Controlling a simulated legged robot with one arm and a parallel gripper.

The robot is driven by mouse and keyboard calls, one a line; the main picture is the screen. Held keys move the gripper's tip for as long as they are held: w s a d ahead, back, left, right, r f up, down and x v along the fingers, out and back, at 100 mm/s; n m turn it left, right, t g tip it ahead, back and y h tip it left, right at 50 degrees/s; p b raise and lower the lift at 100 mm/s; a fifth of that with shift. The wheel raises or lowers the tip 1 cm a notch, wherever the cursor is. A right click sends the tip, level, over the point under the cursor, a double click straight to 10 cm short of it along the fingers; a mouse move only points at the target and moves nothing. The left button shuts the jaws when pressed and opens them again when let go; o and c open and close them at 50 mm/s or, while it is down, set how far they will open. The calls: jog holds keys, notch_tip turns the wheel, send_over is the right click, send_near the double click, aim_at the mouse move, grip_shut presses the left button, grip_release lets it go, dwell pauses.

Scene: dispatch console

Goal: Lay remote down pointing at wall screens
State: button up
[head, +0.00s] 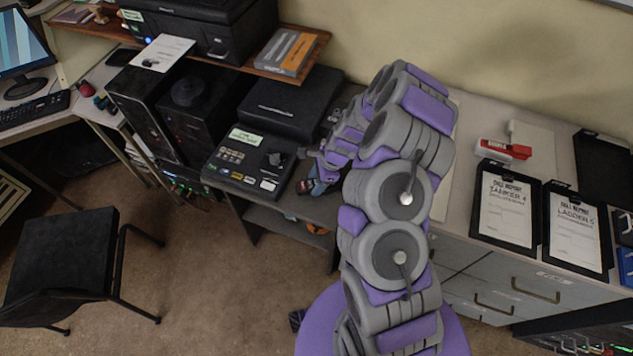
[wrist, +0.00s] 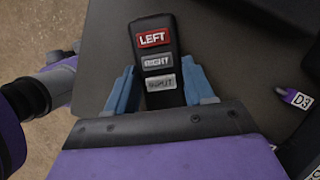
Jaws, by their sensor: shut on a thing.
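The remote (wrist: 153,30) is a dark slab with a red LEFT label at its far end and two grey labels below it, the upper one reading RIGHT. It shows in the wrist view, upper middle, with its long side pointing away from my gripper. My gripper (wrist: 160,88) is shut on the near part of the remote, one blue finger on each side. A dark surface lies beneath; I cannot tell whether the remote touches it. In the head view my gripper (head: 318,178) is small, near the desk's front edge, and the remote is hard to make out there. No wall screens are identifiable.
A black control box (head: 250,158) with labels stands left of my gripper. Clipboards (head: 506,210) and a red stapler-like item (head: 505,148) lie on the right counter. A black chair (head: 65,255) stands on the floor at left. A small tagged item (wrist: 295,98) lies right of the remote.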

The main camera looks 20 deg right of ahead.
jog(key=o, duration=1.1)
jog(key=p+v, duration=0.2)
jog(key=v, duration=1)
jog(key=s+a+r+n+g+h, duration=0.1)
jog(key=s+a+r+n, duration=0.4)
jog(key=r, duration=0.4)
jog(key=s+a+r+n, duration=0.2)
jog(key=s+r+n, duration=0.3)
jog(key=s+r, duration=0.25)
jog(key=s+r+n+h, duration=0.1)
jog(key=s+r+n, duration=0.2)
jog(key=s, duration=0.4)
jog(key=s+d+r+n+h, duration=0.1)
jog(key=s+r+n, duration=0.2)
jog(key=s, duration=0.4)
jog(key=s+d+r+n+g+h, duration=0.1)
jog(key=s+r+n, duration=0.1)
jog(key=s, duration=0.5)
jog(key=shift+s+d+r+n, duration=0.25)
jog(key=shift+r+n, duration=0.15)
jog(key=shift+n, duration=0.1)
